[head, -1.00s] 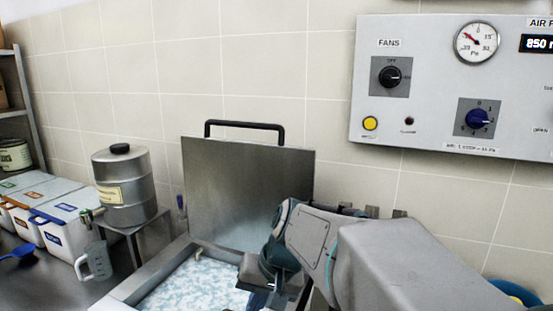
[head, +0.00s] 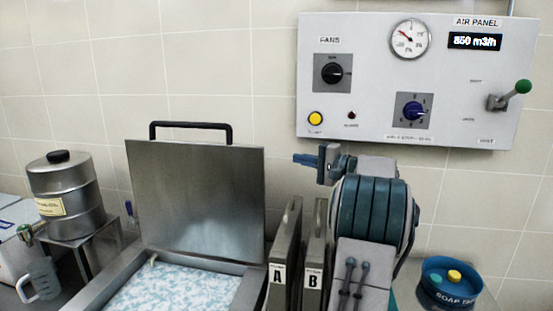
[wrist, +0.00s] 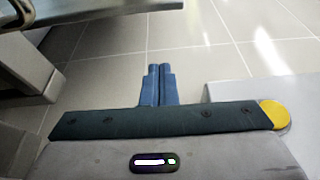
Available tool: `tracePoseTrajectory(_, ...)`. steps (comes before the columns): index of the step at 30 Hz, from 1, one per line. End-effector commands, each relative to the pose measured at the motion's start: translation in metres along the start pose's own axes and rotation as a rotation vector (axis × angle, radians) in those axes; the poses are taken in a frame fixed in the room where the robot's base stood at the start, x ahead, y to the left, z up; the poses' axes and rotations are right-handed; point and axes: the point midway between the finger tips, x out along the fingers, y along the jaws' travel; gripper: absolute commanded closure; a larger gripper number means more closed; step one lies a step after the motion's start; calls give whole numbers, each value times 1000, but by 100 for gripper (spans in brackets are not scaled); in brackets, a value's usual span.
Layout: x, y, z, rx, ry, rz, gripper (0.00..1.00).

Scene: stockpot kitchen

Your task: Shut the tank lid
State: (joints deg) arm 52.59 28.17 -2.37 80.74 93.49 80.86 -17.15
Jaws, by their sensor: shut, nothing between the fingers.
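The tank lid (head: 195,200) is a square steel plate with a black bar handle (head: 190,126) along its top edge. It stands upright, open, at the back of the tank (head: 245,272). The tank holds a white and blue speckled liquid or foam. My gripper (head: 297,158) is raised to the right of the lid, its blue fingers pointing left, apart from the lid and handle. In the wrist view my gripper (wrist: 158,70) has its two blue fingers together, with nothing between them. Part of the tank's front is cut off below the picture.
Two upright slabs labelled A (head: 281,262) and B (head: 313,265) stand between the tank and my arm. The air panel (head: 375,82) hangs on the wall above. A steel canister (head: 66,198) and jug (head: 40,280) are left; a blue soap tub (head: 447,285) is right.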

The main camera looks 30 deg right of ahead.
Motion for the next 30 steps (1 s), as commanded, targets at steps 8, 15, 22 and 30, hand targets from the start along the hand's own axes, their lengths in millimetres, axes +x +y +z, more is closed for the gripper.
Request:
tracePoseTrajectory(8,43,-4,0,1,-4,-4,100)
tracePoseTrajectory(15,96,-4,0,2,-4,-2,100)
tracePoseTrajectory(22,89,-3,22,1,2,-3,100)
tracePoseTrajectory(30,85,-1,37,1,0,-2,100)
